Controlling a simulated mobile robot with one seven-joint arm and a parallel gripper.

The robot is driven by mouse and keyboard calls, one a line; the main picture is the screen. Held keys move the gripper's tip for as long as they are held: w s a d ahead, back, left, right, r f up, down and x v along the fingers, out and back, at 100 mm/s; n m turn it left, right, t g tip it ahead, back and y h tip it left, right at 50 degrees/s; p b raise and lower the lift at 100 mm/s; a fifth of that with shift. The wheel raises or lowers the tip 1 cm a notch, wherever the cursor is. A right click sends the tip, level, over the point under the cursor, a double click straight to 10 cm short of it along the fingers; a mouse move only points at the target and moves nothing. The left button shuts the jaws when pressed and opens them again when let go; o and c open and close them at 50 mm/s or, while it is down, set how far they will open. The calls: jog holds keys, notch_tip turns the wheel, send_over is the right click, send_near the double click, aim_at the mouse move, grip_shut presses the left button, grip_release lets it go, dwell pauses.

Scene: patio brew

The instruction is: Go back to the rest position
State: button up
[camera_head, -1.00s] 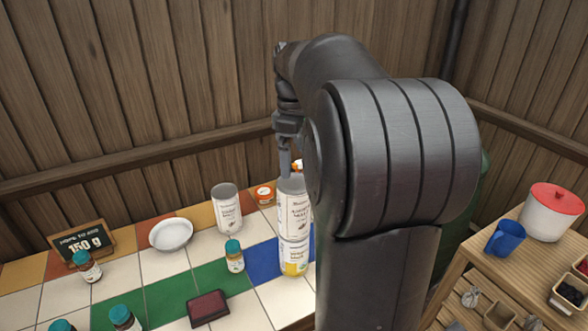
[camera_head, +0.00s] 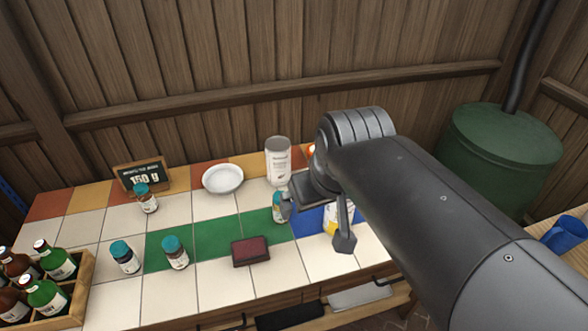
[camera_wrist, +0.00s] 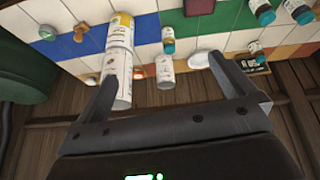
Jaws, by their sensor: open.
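My gripper (camera_head: 314,228) is open and empty in the head view, in front of the tiled table's right part. Its two fingers are spread apart in the wrist view (camera_wrist: 160,68). A yellow-banded can (camera_head: 335,222) is partly hidden behind a finger. In the wrist view, which is upside down, this can (camera_wrist: 120,32) has a white can (camera_wrist: 117,78) stacked on it, near the left finger. I cannot tell whether finger and can touch. My arm hides the stack's upper part in the head view.
Another white can (camera_head: 278,163), a white bowl (camera_head: 222,179), a price sign (camera_head: 141,177), a dark red block (camera_head: 250,251) and several teal-capped jars stand on the table. A bottle crate (camera_head: 77,300) is at left. A green barrel (camera_head: 497,155) and blue mug (camera_head: 566,236) are at right.

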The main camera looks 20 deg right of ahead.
jog(key=shift+s+a+f+m+t, duration=0.15)
jog(key=shift+s+a+f+m, duration=0.1)
jog(key=shift+s+f, duration=0.25)
jog(key=shift+s+a+f+m+t, duration=0.15)
jog(key=shift+s+a+f+m, duration=0.15)
jog(key=shift+s, duration=0.2)
